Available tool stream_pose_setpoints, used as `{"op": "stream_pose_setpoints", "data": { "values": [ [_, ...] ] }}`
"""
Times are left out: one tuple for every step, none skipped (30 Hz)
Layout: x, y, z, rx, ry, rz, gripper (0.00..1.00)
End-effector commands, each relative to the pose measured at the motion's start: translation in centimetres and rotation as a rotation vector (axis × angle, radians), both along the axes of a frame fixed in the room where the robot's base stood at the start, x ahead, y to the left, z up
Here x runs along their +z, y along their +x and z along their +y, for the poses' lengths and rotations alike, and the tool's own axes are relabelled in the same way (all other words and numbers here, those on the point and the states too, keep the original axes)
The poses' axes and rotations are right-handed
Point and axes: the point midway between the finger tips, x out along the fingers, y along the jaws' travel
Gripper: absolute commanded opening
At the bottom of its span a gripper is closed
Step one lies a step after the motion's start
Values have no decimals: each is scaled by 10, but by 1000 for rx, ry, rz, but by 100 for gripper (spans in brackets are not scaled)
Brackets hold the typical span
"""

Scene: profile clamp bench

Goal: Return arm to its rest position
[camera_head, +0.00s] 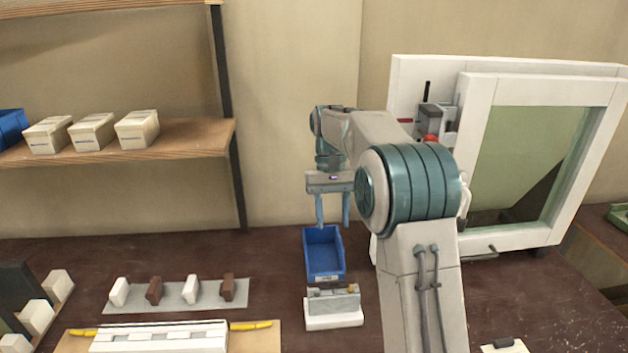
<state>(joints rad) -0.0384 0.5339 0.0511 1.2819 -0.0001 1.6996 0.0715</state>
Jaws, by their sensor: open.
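My gripper (333,208) hangs fingers-down, open, with nothing seen between its two fingers. It is in the air near the blue bin (325,276), its fingertips just above the bin's far edge in the picture. I cannot tell its exact height over the bin. My arm comes up from the lower right and bends over to the gripper.
A grey-and-white fixture (333,311) stands in front of the bin. A pale mat (210,297) with several small white and brown blocks lies left. A white window frame (478,165) stands behind my arm at right. A wooden shelf (190,146) with boxes is at left.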

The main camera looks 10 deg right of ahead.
Motion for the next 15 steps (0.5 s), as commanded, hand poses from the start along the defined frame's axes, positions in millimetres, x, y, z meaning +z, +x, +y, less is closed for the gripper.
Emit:
{"op": "stream_pose_setpoints", "data": {
  "values": [
    [6, -7, -2, -1, 0, -21, 42],
    [9, -12, -2, -1, 0, -33, 42],
    [14, -19, -4, -1, 0, -54, 42],
    [17, -25, -5, -1, 1, -72, 42],
    [21, -32, -6, -2, 1, -89, 42],
    [25, -41, -8, -2, 1, -114, 42],
    [27, -49, -10, -2, 1, -134, 42],
    [29, -56, -11, -2, 2, -153, 42],
    [33, -66, -13, -2, 2, -179, 42],
    [34, -73, -14, -1, 1, -197, 42],
    [36, -81, -15, -1, 2, -216, 42],
    [37, -91, -17, -2, 2, -241, 42],
    [38, -99, -18, -2, 2, -261, 42],
    [39, -107, -19, -3, 2, -280, 42],
    [39, -118, -21, -3, 2, -304, 42]
  ]
}}
